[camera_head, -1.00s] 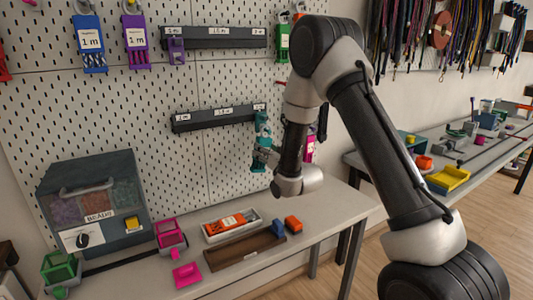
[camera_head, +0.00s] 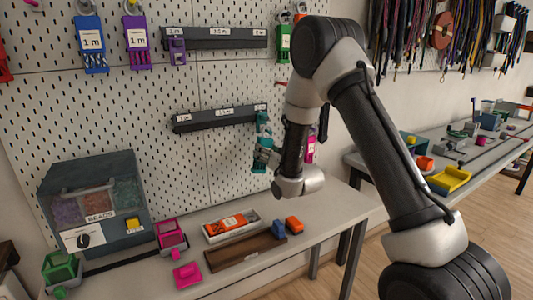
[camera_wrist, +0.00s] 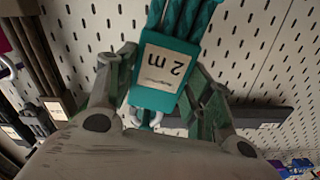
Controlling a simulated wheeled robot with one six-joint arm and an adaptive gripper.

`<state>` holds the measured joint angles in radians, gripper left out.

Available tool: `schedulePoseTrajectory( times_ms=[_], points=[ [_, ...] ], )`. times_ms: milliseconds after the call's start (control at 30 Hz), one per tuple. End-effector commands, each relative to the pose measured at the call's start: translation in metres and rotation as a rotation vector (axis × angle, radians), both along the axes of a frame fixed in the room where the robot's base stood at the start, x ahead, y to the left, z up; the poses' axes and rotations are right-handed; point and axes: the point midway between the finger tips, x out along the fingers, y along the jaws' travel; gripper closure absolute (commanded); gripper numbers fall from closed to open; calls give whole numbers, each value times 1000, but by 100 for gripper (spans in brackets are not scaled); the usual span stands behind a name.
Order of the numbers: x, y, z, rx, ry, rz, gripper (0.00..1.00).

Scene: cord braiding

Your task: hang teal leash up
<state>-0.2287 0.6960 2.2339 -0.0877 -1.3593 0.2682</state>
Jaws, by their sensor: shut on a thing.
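The teal leash (camera_head: 262,123) is up by the right end of the lower black rail (camera_head: 218,117) on the pegboard. In the wrist view the teal leash (camera_wrist: 169,72) carries a "2 m" label, with its teal cords running toward the top of the picture. My gripper (camera_head: 262,157) is shut on the teal leash, and its fingers (camera_wrist: 160,90) stand on both sides of it in the wrist view. A pale hook or clip shows at the leash's near end. Whether the leash touches the rail is hidden in the head view.
The upper black rail (camera_head: 213,38) holds a small purple piece. Blue (camera_head: 93,45) and purple (camera_head: 137,42) packs hang at the upper left. A magenta pack (camera_head: 310,147) hangs right behind my arm. The bead box (camera_head: 95,205) and an orange-filled tray (camera_head: 231,225) stand on the table below.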

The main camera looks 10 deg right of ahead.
Motion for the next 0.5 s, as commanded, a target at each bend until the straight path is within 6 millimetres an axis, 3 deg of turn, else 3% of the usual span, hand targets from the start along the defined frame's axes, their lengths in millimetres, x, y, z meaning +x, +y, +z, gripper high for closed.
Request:
schedulePoseTrajectory(
  times_ms=[500],
  points=[
    [0,0,-3,0,-1,0,73]
  ],
)
